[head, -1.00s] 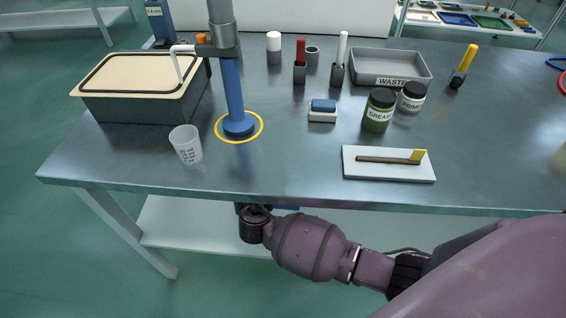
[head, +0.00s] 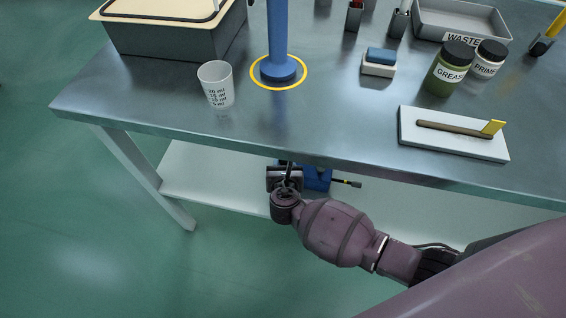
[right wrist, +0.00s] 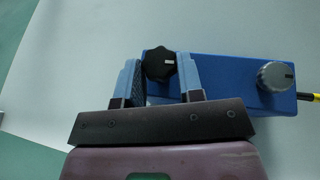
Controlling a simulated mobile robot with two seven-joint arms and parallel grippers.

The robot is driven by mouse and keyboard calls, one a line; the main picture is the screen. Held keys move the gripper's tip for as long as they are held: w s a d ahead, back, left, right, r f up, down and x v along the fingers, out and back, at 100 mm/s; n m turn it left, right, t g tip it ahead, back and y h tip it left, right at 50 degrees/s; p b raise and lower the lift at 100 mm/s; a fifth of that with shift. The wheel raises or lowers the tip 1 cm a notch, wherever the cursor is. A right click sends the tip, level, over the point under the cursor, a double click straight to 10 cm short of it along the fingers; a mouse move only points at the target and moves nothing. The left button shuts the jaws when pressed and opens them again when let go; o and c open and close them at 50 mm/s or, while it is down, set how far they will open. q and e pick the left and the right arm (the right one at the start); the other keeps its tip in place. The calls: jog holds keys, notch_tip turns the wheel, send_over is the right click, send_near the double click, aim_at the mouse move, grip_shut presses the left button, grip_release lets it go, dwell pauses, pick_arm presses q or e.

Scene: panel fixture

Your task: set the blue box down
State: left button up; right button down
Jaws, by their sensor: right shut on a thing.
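The blue box (head: 318,178) shows below the front edge of the workbench in the head view, partly hidden by the bench top and my right gripper (head: 286,178). In the right wrist view, the blue box (right wrist: 228,78) has a black knob (right wrist: 160,64) and a grey knob (right wrist: 275,76) on it. My right gripper (right wrist: 160,82) has its two fingers on either side of the black knob and is shut on the box by it. The pale lower shelf (head: 215,185) lies beneath; whether the box touches it I cannot tell. My left gripper is not in view.
The metal bench top (head: 330,120) overhangs the gripper and box. A bench leg (head: 150,180) stands to the left. The shelf left of the box looks bare. Near the bench's front edge are a measuring cup (head: 216,85) and a white tray (head: 455,135).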

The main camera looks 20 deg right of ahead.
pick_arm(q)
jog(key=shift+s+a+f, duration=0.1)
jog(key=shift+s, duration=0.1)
pick_arm(e)
jog(key=c, duration=0.8)
grip_release()
jog(key=shift+o, duration=0.2)
jog(key=shift+r, duration=0.1)
jog(key=shift+r, duration=0.2)
pick_arm(q)
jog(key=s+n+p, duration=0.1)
jog(key=p, duration=0.2)
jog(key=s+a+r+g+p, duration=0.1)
jog(key=p, duration=0.2)
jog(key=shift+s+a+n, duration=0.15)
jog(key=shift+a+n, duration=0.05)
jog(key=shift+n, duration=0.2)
pick_arm(e)
jog(key=v, duration=1.2)
jog(key=shift+f, duration=0.15)
jog(key=shift+a, duration=0.1)
